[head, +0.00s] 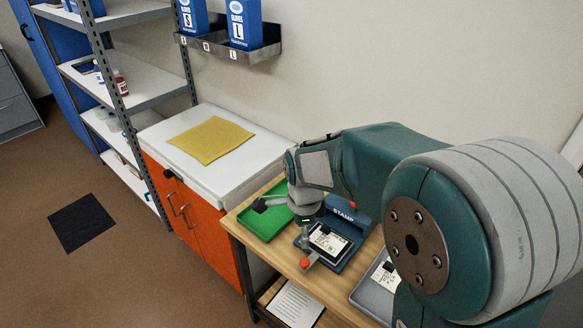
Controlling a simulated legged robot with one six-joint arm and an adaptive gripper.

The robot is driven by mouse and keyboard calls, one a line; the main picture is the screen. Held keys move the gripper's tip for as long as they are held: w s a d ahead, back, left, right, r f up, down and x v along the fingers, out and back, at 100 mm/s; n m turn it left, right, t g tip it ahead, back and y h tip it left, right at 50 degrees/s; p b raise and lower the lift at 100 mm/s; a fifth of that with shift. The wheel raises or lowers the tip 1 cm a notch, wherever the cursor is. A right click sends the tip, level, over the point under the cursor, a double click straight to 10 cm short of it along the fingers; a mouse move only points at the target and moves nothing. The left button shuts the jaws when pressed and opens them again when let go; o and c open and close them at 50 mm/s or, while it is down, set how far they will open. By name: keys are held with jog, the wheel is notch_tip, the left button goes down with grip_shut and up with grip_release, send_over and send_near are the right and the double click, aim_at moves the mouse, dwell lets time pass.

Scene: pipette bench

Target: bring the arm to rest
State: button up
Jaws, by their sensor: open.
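My arm reaches in from the right, bent over the wooden bench (237,228). My gripper (283,224) hangs at its end, above the green tray (265,223) and the blue stamp device (360,226). Its fingers are spread, and I see nothing held between them. One dark fingertip is over the green tray; the other finger is near the stamp device, and I cannot tell if it touches. A white label card (329,243) lies on the stamp device. A red-orange knob (304,263) shows at its front.
A grey tray (366,291) holding a card is partly hidden behind my arm. A yellow mat (211,139) lies on the white-topped orange cabinet (205,215). Metal shelves (150,95) stand left. A glove-box rack (262,53) is on the wall.

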jog(key=s+d+r+n+t, duration=0.2)
jog(key=s+d+r+n, duration=0.2)
jog(key=s+r+n, duration=0.2)
jog(key=s+d+r+n+t, duration=0.3)
jog(key=s+r+n, duration=0.4)
jog(key=s+n, duration=0.4)
jog(key=shift+d+n+t, duration=0.3)
jog(key=shift+d+n, duration=0.2)
jog(key=shift+d, duration=0.25)
dwell(1.3)
